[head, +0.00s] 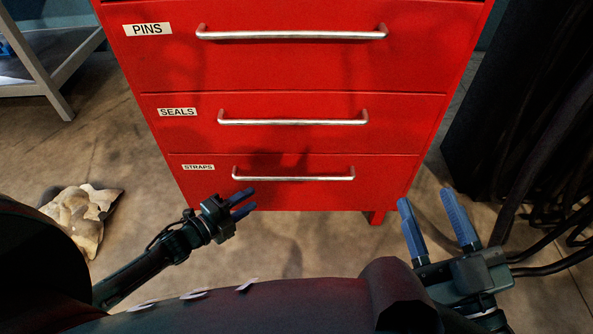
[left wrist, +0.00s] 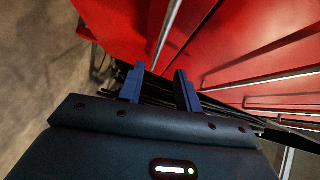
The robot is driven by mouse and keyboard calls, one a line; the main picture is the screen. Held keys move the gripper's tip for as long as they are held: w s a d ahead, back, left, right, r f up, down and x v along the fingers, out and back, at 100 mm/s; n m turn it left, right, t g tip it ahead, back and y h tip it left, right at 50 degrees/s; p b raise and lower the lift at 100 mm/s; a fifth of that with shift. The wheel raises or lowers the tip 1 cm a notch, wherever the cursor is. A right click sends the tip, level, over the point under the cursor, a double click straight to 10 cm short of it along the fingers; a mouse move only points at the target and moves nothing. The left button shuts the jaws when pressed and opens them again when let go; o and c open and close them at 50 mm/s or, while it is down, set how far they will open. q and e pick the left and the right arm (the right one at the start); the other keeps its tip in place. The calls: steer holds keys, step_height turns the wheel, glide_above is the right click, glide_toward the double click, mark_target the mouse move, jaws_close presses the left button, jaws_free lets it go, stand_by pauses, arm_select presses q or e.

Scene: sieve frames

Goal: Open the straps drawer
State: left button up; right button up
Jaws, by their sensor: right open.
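The straps drawer (head: 225,191) is the lowest drawer of the red cabinet, with a "STRAPS" label at its left. Its front looks flush, so it appears shut. Its silver bar handle (head: 300,178) runs across the front. My left gripper (head: 252,200) is open and empty, just below the left part of this handle in the head view, seemingly apart from it. In the left wrist view its blue fingers (left wrist: 159,72) are spread, with a silver bar, probably this handle (left wrist: 167,32), beyond them. My right gripper (head: 426,196) is open and empty, right of the cabinet's lower corner.
Above are the seals drawer (head: 400,135) and the pins drawer (head: 300,65), both looking shut, with bar handles. A crumpled pale cloth or sack (head: 88,212) lies on the floor at left. A grey table or shelf frame (head: 50,85) stands upper left. Dark hanging material (head: 500,120) is at right.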

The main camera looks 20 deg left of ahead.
mark_target(284, 178)
arm_select(q)
steer(key=b+x, duration=0.5)
steer(key=x, duration=0.7)
steer(key=shift+f, duration=0.1)
steer(key=shift+w+d, duration=0.25)
steer(key=shift+w, duration=0.25)
arm_select(e)
step_height(284, 178, up, 6)
steer(key=n+t+y, duration=0.1)
steer(key=n+y, duration=0.5)
steer(key=shift+w+d+r+t, duration=0.2)
steer(key=shift+w+d+t, duration=0.1)
steer(key=shift+t, duration=0.1)
arm_select(q)
steer(key=shift+c, duration=0.5)
jaws_close()
